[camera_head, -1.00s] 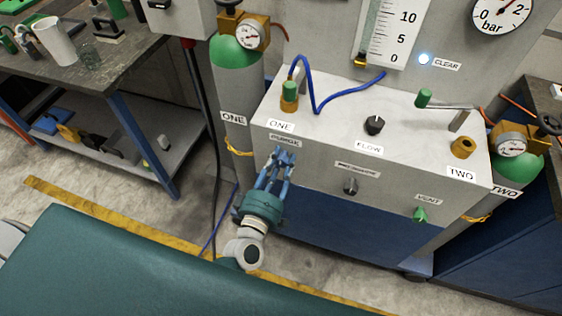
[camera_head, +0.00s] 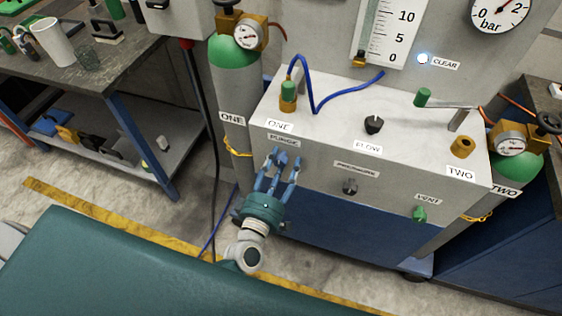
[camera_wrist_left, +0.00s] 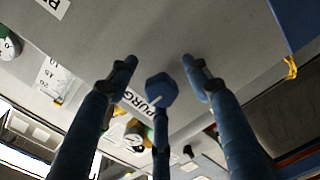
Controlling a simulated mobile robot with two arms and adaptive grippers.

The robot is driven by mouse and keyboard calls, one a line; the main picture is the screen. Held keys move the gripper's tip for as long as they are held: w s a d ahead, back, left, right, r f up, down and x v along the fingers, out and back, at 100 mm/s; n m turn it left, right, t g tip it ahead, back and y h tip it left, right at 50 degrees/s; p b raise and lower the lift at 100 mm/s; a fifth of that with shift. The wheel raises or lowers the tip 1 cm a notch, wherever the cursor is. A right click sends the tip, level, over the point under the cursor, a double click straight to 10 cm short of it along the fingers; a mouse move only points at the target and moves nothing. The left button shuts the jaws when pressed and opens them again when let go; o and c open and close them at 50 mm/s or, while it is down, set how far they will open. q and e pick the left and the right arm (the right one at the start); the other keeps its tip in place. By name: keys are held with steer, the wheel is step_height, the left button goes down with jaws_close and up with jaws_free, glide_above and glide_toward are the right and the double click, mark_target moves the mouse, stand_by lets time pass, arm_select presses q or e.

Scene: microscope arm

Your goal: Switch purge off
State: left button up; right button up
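The PURGE label (camera_head: 284,140) is on the front face of the white gas panel (camera_head: 318,170), under the ONE outlet. My left gripper (camera_head: 282,160) is just below this label, its blue fingers spread apart at the panel face. In the left wrist view, two fingertips of the gripper (camera_wrist_left: 160,77) stand left and right of a blue faceted piece (camera_wrist_left: 161,90). I cannot tell whether that piece is the purge knob or the third fingertip. The PURGE label (camera_wrist_left: 140,104) is partly hidden there by the fingers. The purge control's setting cannot be made out. My right gripper is not in view.
The black FLOW knob (camera_head: 374,124) is on top of the panel. The pressure knob (camera_head: 350,186) and green VENT knob (camera_head: 419,214) are on its front, right of the gripper. Gas cylinder ONE (camera_head: 236,95) stands close left. A blue hose (camera_head: 313,85) loops above.

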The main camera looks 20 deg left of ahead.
arm_select(q)
steer(key=shift+a+r, duration=0.1)
steer(key=shift+r, duration=0.05)
steer(key=shift+s, duration=0.2)
steer(key=s, duration=1.1)
steer(key=shift+s+a, duration=0.15)
steer(key=shift+s, duration=0.1)
